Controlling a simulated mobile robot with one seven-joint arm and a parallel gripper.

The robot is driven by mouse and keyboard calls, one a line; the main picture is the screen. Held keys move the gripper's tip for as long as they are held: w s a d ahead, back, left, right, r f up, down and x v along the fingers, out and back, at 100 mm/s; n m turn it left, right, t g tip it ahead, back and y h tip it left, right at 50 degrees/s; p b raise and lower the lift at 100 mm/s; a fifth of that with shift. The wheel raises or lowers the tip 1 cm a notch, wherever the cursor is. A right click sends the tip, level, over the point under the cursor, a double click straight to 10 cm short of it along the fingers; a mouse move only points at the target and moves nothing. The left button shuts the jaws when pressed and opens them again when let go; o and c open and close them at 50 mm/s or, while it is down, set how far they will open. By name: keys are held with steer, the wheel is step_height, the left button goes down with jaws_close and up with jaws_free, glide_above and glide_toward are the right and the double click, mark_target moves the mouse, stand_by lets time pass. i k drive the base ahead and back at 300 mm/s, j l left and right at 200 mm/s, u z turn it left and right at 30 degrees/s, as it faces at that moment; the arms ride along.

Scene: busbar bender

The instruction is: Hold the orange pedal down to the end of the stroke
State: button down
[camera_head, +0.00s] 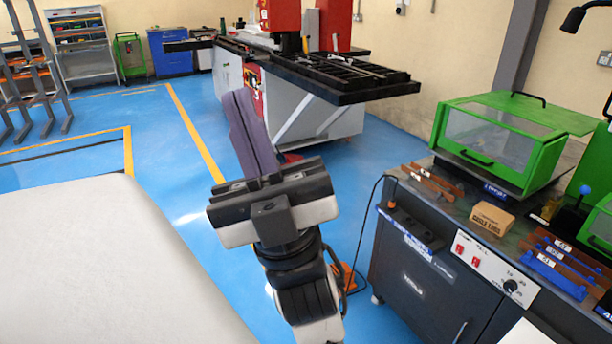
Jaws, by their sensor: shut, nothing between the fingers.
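The orange pedal (342,277) is on the blue floor, beside the left side of the dark bender cabinet. My arm covers its left part, and a black cable runs up from it toward the cabinet. How far the pedal is pressed cannot be told. My gripper (238,97) is in the middle of the view, its long purple-grey fingers together and empty, pointing up and away in the picture. It shows above and left of the pedal, apart from it.
A red and white machine (310,110) with a black table stands behind. Blue floor (180,170) is clear at left.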

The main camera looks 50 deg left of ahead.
mark_target(335, 272)
steer(key=u, duration=1.2)
steer(key=i+j+z, duration=0.15)
steer(key=z, duration=0.35)
steer(key=i+j+z, duration=0.25)
steer(key=z, duration=0.25)
steer(key=i+j+z, duration=0.1)
steer(key=j, duration=0.2)
steer(key=i+j+z, duration=0.15)
steer(key=j, duration=0.2)
steer(key=i+j+z, duration=0.1)
steer(key=j, duration=0.25)
steer(key=i+j, duration=0.15)
steer(key=j, duration=0.2)
steer(key=i+j, duration=0.1)
steer(key=j, duration=0.3)
steer(key=i+j+z, duration=0.1)
steer(key=j, duration=0.25)
steer(key=i+j, duration=0.15)
steer(key=j, duration=0.25)
steer(key=i+j, duration=0.1)
steer(key=j, duration=0.25)
steer(key=i+j, duration=0.1)
steer(key=j, duration=0.3)
steer(key=i+z, duration=0.05)
